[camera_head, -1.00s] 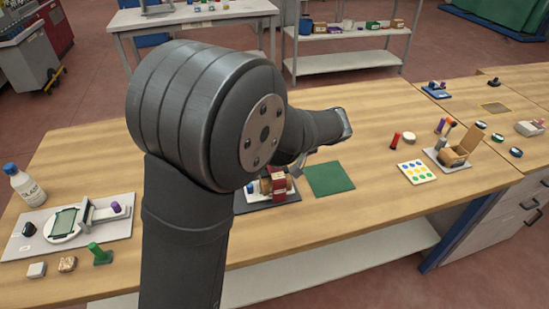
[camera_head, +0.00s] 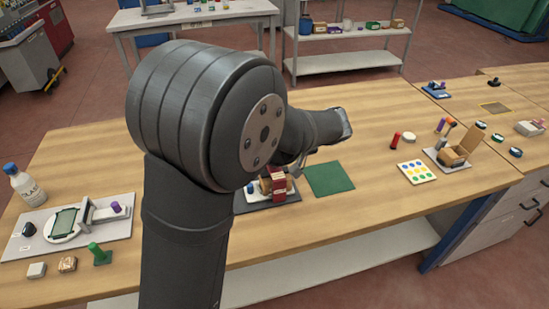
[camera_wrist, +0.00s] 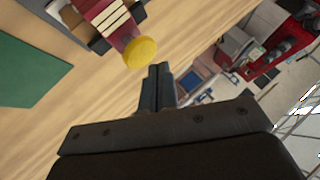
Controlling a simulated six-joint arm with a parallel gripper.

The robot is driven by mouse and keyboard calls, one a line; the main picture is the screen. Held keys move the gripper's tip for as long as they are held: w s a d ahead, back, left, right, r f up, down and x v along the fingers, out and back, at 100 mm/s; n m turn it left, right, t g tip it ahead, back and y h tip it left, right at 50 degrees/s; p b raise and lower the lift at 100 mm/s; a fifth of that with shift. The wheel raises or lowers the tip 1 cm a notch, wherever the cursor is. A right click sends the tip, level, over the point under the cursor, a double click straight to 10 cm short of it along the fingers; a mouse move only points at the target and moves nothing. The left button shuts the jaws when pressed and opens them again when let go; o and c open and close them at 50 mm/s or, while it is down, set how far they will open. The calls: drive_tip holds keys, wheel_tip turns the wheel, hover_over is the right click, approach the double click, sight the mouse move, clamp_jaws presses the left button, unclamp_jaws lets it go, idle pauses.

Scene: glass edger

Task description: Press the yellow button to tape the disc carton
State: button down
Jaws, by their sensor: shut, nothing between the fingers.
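The yellow button (camera_wrist: 140,52) is a round cap in the wrist view, at the end of a dark red part (camera_wrist: 118,32) of the taping device. In the head view the device shows as a red part (camera_head: 278,188) over a dark base, partly behind my arm; a tan carton (camera_head: 265,185) shows beside the red part. I cannot make out the button in the head view. My gripper (camera_wrist: 158,68) is shut and empty, its fingertips just below and right of the button in the wrist view. I cannot tell whether they touch it.
A green mat (camera_head: 330,178) lies right of the device, with bare wood beyond. At left are a grey board with a glass plate (camera_head: 65,220) and a bottle (camera_head: 25,188).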

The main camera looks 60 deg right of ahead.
drive_tip(key=shift+f, duration=0.15)
drive_tip(key=shift+f, duration=0.3)
drive_tip(key=shift+f, duration=0.7)
idle(1.2)
drive_tip(key=shift+r, duration=1.15)
drive_tip(key=shift+r, duration=0.1)
drive_tip(key=shift+r, duration=2.45)
drive_tip(key=shift+f, duration=0.1)
